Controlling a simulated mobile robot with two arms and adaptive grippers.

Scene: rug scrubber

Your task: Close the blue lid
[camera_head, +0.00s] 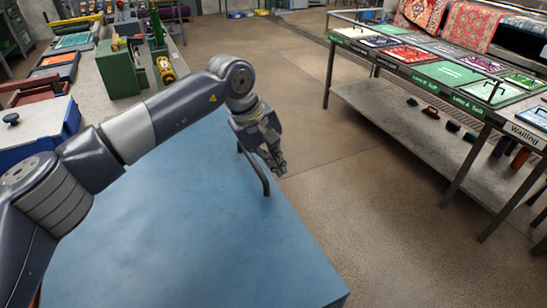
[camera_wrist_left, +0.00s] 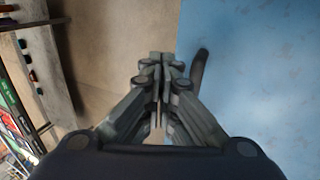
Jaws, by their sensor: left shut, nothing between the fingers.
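The blue lid (camera_head: 170,215) is a large flat blue surface at the lower left of the head view. It also fills the right side of the left wrist view (camera_wrist_left: 265,75). A dark bar handle (camera_head: 256,172) stands up along its right edge and shows in the left wrist view (camera_wrist_left: 199,68). My left gripper (camera_head: 280,170) is shut and empty, beside the handle's outer side and close to it. In the left wrist view its fingertips (camera_wrist_left: 161,58) are together, with a gap to the handle. Whether the lid is fully down cannot be told. My right gripper is not in view.
A workbench with a green box (camera_head: 118,68) and a yellow tool (camera_head: 165,70) stands behind at the left. A blue bin (camera_head: 40,135) is at the left edge. A long table with a grey lower shelf (camera_head: 420,115) stands at the right. Bare floor (camera_head: 350,210) lies between.

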